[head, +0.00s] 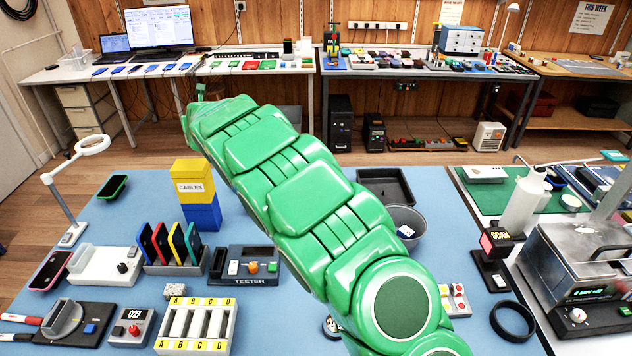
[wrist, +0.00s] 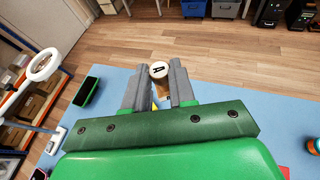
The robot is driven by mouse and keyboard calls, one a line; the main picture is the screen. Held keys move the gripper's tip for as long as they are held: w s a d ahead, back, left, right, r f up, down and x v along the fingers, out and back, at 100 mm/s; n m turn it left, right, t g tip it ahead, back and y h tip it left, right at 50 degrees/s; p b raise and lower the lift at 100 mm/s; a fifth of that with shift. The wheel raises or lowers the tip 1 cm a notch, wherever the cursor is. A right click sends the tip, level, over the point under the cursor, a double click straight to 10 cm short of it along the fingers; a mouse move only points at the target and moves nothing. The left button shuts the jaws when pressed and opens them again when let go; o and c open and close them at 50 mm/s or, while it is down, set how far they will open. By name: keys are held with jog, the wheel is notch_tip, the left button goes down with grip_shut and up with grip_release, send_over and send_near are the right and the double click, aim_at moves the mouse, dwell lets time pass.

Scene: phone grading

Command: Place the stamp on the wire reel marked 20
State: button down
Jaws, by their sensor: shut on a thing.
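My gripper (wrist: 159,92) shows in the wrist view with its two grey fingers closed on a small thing. That thing, which looks like the stamp (wrist: 159,70), has a round whitish end with a dark mark and a brown part below it. It is held above the far edge of the blue table, with the wooden floor behind. In the head view my green arm reaches up and left, and I cannot make out the stamp there. I cannot pick out a wire reel marked 20 in either view; part of the table is hidden behind my arm.
Yellow and blue boxes (head: 195,186) marked CABLES stand left of my arm. A phone rack (head: 170,268), a tester (head: 248,267) and a lettered holder (head: 198,328) are nearer. A black tray (head: 386,184) and grey bin (head: 409,218) stand right.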

jog(key=d+f+n+g+y, duration=0.25)
jog(key=d+n+y, duration=0.2)
jog(key=d, duration=1.85)
jog(key=s+d+n+g+y, duration=0.1)
jog(key=s+d, duration=0.4)
jog(key=d, duration=0.3)
jog(key=s+d+n+g+y, duration=0.1)
jog(key=s+d+n+g, duration=0.1)
jog(key=s+d, duration=0.45)
jog(key=shift+w+a+f, duration=0.1)
jog(key=shift+w+f, duration=3.6)
jog(key=shift+w, duration=0.2)
jog(key=shift+w+a+f, duration=0.1)
jog(key=shift+w+f, duration=3.6)
jog(key=shift+w, duration=0.2)
jog(key=shift+f, duration=1.55)
jog(key=shift+f, duration=0.1)
